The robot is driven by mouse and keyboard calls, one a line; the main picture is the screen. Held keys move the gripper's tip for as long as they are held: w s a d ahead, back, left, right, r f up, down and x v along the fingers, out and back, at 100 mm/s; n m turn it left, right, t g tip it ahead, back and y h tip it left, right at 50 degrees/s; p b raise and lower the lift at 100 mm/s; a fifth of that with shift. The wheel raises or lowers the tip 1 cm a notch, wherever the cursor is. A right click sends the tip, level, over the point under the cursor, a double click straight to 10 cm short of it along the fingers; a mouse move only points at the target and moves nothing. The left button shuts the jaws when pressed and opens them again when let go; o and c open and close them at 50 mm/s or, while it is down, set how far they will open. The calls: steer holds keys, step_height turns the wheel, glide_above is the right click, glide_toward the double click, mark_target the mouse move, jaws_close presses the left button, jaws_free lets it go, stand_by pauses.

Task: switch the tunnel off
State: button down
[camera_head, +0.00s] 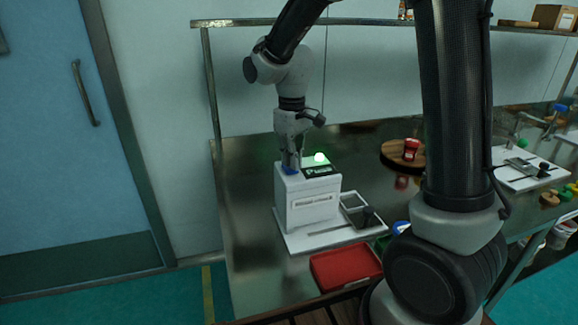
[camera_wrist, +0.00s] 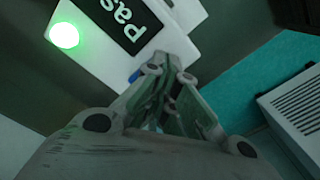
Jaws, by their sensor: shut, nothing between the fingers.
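The tunnel is a white box (camera_head: 312,208) on a white base on the metal table. On top are a lit green lamp (camera_head: 320,157) and a dark label panel (camera_head: 321,171). The wrist view shows the glowing lamp (camera_wrist: 64,36) and the panel (camera_wrist: 112,20), with large "Pas" lettering. My gripper (camera_head: 291,166) points down at the left end of the box top, fingers together and empty. A small blue part (camera_head: 290,171) shows at its fingertips; in the wrist view it shows (camera_wrist: 135,76) beside my gripper (camera_wrist: 174,58). The fingers partly hide it; I cannot tell whether they touch it.
A red tray (camera_head: 345,268) lies in front of the tunnel. A round wooden board (camera_head: 396,154) with a red item (camera_head: 411,149) stands behind to the right. A second white tray (camera_head: 520,170) is farther right. A shelf (camera_head: 360,22) runs above the table.

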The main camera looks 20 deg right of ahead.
steer(key=shift+f, duration=0.6)
steer(key=shift+r, duration=3.55)
steer(key=shift+m+g, duration=0.3)
steer(key=shift+m, duration=0.2)
steer(key=s, duration=0.1)
steer(key=s+d+f, duration=0.1)
steer(key=s, duration=0.1)
steer(key=shift+s+d+f, duration=0.15)
steer(key=shift+s+d, duration=0.2)
steer(key=s+d+r+m+t, duration=0.2)
steer(key=s+d+r, duration=0.2)
steer(key=s, duration=0.5)
steer(key=s+d+r+m+t, duration=0.3)
steer(key=s+d+r, duration=0.1)
steer(key=s+d, duration=0.5)
steer(key=shift+s, duration=0.15)
